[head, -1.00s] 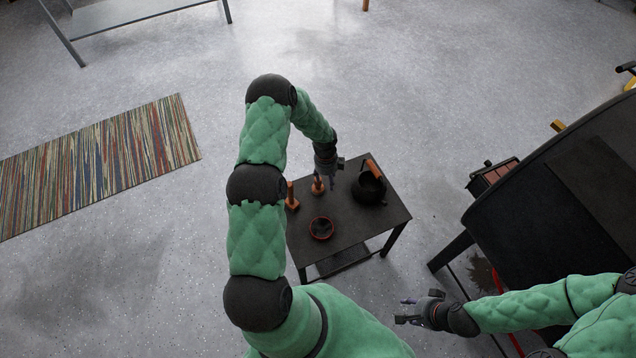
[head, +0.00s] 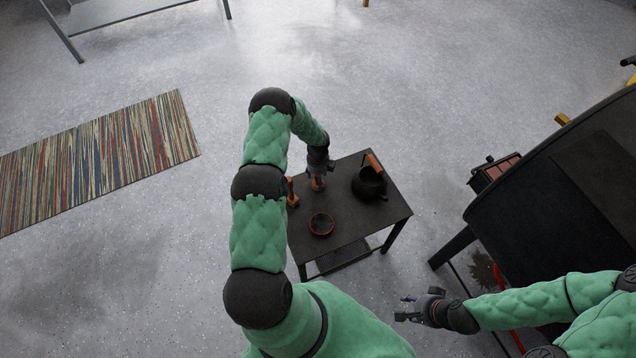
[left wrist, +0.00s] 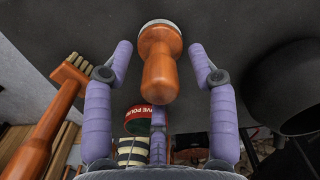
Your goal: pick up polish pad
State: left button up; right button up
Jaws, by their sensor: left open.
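The polish pad (left wrist: 160,68) shows in the left wrist view as an orange wooden knob handle on a pale round pad, on the dark table. In the head view the pad (head: 317,185) is mostly hidden under my left gripper (head: 318,176). My left gripper (left wrist: 160,52) is open, with one purple finger on each side of the handle and a visible gap on both sides. It is not closed on the handle. My right gripper (head: 408,308) is open and empty, off the table at its lower right.
On the small table (head: 355,222) stand a black kettle (head: 369,184), a red-rimmed round tin or bowl (head: 321,224) and a wooden brush (left wrist: 38,135), close to the left finger. The black stove (head: 560,190) is at the right. Open floor lies left of the table.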

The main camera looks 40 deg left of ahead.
pick_arm(q)
jog(key=shift+f, duration=0.95)
grip_shut()
jog(key=shift+r, duration=0.15)
